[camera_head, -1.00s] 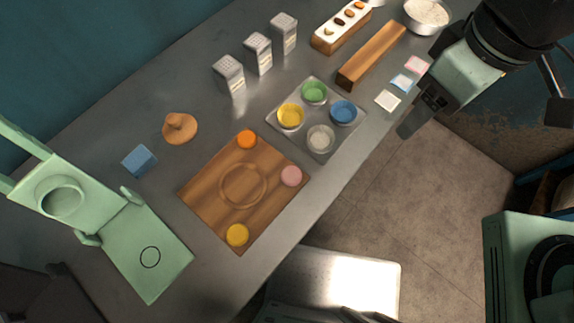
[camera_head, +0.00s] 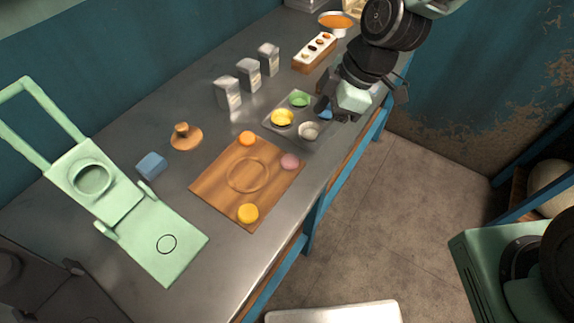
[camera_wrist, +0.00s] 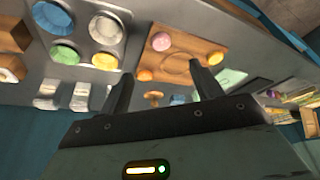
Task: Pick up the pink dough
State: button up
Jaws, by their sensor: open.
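The pink dough (camera_head: 290,161) is a small round lump on the right corner of a wooden board (camera_head: 222,186). An orange dough (camera_head: 247,139) lies at the board's far corner and a yellow dough (camera_head: 248,213) at its near corner. My gripper (camera_head: 340,116) is over the right side of the muffin tray, to the right of and beyond the pink dough. In the wrist view my gripper (camera_wrist: 160,85) has its two fingers wide apart with nothing between them. The pink dough (camera_wrist: 161,41) shows there beyond the fingers, on the board.
The metal tray (camera_head: 269,126) holds green, yellow, white and partly hidden blue cups. Several grey shakers (camera_head: 249,75) stand behind it. A green press (camera_head: 131,205), a blue block (camera_head: 152,166) and a wooden stamp (camera_head: 185,137) are left. The counter's near edge is close to the board.

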jog(key=p, duration=0.1)
send_near(291, 160)
jog(key=x, duration=0.2)
jog(key=shift+f, duration=0.45)
jog(key=shift+a+p+x, duration=0.2)
jog(key=shift+p+x, duration=0.8)
jog(key=shift+x, duration=1.7)
jog(key=shift+r, duration=0.1)
jog(key=c, duration=1.1)
